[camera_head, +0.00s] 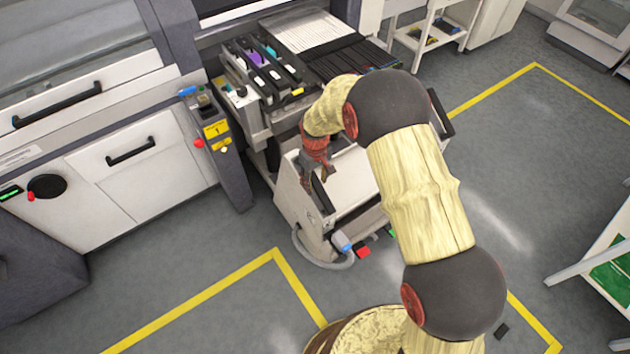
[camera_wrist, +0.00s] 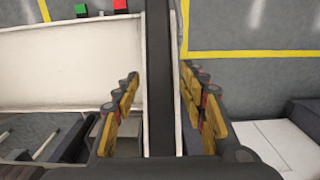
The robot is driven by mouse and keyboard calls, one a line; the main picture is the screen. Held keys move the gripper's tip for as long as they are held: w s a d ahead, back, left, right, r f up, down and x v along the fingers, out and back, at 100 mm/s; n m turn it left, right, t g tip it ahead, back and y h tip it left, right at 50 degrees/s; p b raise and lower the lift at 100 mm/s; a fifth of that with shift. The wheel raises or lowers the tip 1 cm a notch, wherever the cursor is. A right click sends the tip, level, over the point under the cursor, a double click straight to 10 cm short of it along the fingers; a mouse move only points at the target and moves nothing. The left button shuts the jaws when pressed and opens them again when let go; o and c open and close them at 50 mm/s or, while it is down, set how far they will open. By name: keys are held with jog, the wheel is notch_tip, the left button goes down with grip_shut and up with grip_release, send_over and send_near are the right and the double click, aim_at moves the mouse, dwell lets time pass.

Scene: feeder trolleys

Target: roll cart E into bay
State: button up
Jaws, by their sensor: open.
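A white cart (camera_head: 298,207) with a dark handle part (camera_head: 322,195) at its near left stands in front of the machine's opening; no letter E is readable on it. Dark feeders with coloured tops (camera_head: 262,62) sit at its far side, against the machine. My gripper (camera_head: 319,172) is at the cart's near left upper edge. In the wrist view my gripper (camera_wrist: 165,100) is open, with a finger on each side of a dark bar (camera_wrist: 159,60) and a thin pale edge. I cannot tell whether either finger touches them. The cart's white panel (camera_wrist: 70,60) fills the left there. My arm hides the cart's right part.
A control post (camera_head: 212,135) with a yellow label stands left of the cart. A grey hose (camera_head: 322,262) and red and green blocks are at the cart's near foot. Yellow lines (camera_head: 275,250) mark the floor.

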notch_tip(320, 180, up, 12)
dwell(0.5)
jog(key=shift+f, duration=0.1)
